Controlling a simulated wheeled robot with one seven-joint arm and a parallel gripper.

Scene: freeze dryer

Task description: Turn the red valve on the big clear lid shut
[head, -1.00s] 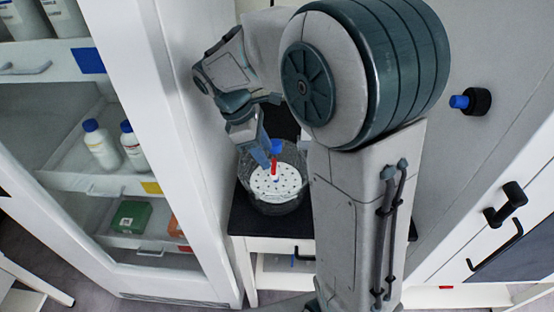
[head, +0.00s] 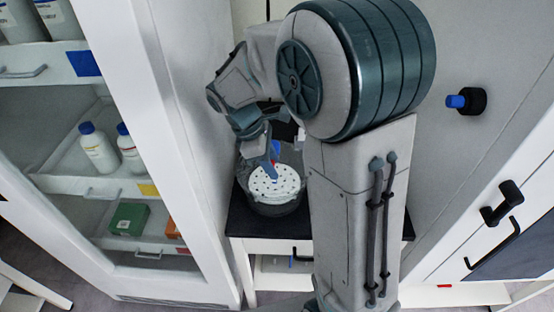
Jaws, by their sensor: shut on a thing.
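The big clear lid (head: 284,207) is a round transparent vessel on a black bench top, with a white perforated disc visible through it. The red valve (head: 274,158) shows only as a small bit of red with a blue part at the top of the lid. My gripper (head: 270,174) reaches down from the upper left to the valve and is shut on it. The fingers and wrist hide most of the valve, so its exact angle cannot be told.
A white cabinet with open shelves stands at the left, holding white bottles (head: 98,150) with blue caps and a green box (head: 129,218). A blue-and-black knob (head: 466,101) and black handles (head: 502,204) are on the right. My arm blocks the middle.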

